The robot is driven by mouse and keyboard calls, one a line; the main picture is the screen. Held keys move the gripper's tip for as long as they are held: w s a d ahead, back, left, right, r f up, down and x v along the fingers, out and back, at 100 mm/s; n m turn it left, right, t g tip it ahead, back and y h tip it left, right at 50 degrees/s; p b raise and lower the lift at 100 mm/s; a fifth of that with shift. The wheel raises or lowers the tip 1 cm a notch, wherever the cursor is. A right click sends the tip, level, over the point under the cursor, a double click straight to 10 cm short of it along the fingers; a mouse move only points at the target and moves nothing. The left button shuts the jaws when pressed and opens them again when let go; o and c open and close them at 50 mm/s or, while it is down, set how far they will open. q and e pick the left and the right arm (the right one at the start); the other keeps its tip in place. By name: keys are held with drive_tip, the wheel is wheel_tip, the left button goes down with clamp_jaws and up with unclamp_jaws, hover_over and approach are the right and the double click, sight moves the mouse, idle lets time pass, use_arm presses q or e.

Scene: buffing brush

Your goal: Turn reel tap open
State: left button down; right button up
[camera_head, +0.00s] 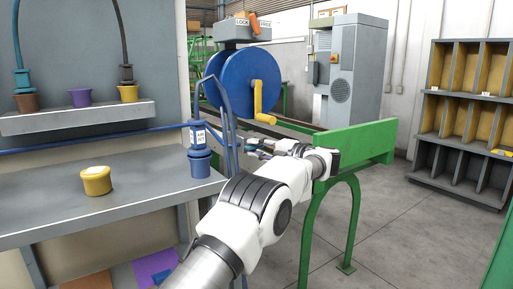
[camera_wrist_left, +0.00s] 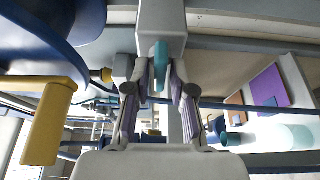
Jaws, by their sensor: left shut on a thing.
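My left gripper (camera_head: 258,148) reaches in beside the blue hose reel (camera_head: 232,82), below its yellow crank (camera_head: 262,101). In the left wrist view the gripper (camera_wrist_left: 163,82) has its two fingers closed around a narrow teal handle (camera_wrist_left: 160,56), which I take for the reel tap's lever. The handle stands in front of a grey block (camera_wrist_left: 161,22). In the head view the tap is mostly hidden by the gripper and arm. The reel and crank (camera_wrist_left: 42,125) fill the left of the wrist view. My right gripper is not in view.
A green beam (camera_head: 358,148) on curved legs stands right of my forearm. A grey workbench (camera_head: 125,197) at left holds a yellow pot (camera_head: 97,181) and a blue pot (camera_head: 199,163). A LOCK/FREE box (camera_head: 241,30) tops the reel. Open floor lies at right.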

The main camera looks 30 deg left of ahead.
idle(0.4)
use_arm(q)
drive_tip(key=c, duration=1.2)
unclamp_jaws()
drive_tip(key=d, duration=1.2)
